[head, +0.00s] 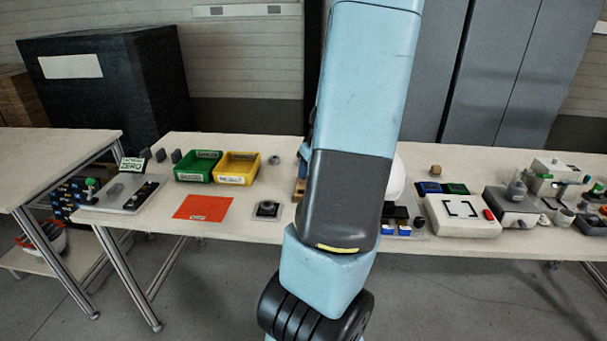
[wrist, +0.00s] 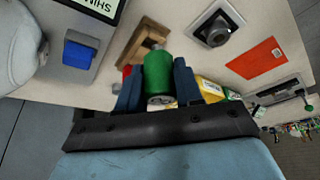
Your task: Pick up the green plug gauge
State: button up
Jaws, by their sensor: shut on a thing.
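In the wrist view the green plug gauge (wrist: 158,72) is a green cylinder with a pale metal end facing the camera. It sits between the two dark blue fingers of my gripper (wrist: 157,66), which is shut on it. A wooden rack (wrist: 143,38) lies just beyond it, with a red piece (wrist: 127,73) beside the left finger. I cannot tell whether the gauge touches the rack. In the head view my arm hides the gripper, the gauge and most of the rack.
An orange sheet (head: 202,207), a green bin (head: 198,166), a yellow bin (head: 237,168) and a square plate with a black knob (head: 267,209) lie left of my arm. A white helmet shell (wrist: 20,45) and a blue block (wrist: 78,53) are left in the wrist view.

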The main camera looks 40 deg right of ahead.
jog(key=s+a+r, duration=0.3)
jog(key=s, duration=0.3)
jog(key=w+a+f+n+y, duration=0.1)
jog(key=w+a+f+n, duration=0.15)
jog(key=w, duration=0.25)
jog(key=w+a+f+n+g+y, duration=0.1)
jog(key=w+a+n, duration=0.1)
jog(key=w+n, duration=0.2)
jog(key=w+a+f+n+y, duration=0.1)
jog(key=w+a+n, duration=0.2)
jog(key=w, duration=0.2)
jog(key=shift+w+f, duration=0.15)
jog(key=shift+f, duration=2.65)
jog(key=shift+f, duration=0.95)
dwell(1.8)
jog(key=shift+r, duration=0.1)
